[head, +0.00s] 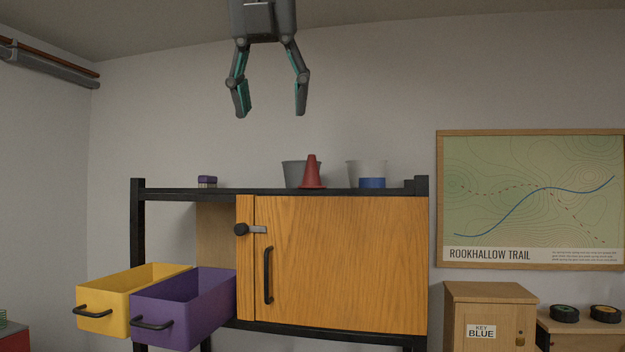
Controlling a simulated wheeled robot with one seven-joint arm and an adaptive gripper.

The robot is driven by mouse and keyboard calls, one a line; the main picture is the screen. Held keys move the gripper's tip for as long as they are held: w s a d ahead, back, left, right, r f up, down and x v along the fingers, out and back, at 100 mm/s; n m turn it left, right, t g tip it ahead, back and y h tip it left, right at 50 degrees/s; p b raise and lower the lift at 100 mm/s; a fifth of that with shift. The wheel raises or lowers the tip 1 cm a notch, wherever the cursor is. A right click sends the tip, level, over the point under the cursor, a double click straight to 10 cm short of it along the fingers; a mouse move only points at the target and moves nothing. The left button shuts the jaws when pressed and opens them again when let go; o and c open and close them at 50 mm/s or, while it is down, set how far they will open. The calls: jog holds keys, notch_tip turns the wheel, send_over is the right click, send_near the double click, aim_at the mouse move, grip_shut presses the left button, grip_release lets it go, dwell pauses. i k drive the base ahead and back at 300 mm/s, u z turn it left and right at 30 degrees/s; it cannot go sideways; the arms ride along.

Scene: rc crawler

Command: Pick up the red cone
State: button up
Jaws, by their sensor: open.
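The red cone (312,173) stands upright on the top of the black-framed shelf unit (330,190), in front of a grey bucket (293,175). My gripper (271,112) hangs from the top of the head view, fingers pointing down, open and empty. In the picture it is above the cone and a little to its left, well apart from it. How far it is from the cone in depth I cannot tell.
A clear cup with a blue band (371,183) stands right of the cone; a small purple block (207,181) lies left. Below, a yellow drawer (105,301) and a purple drawer (185,312) stick out beside a shut wooden door (345,262). The wall above is clear.

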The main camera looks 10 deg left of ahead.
aim_at(311, 178)
jog(key=i, duration=1.1)
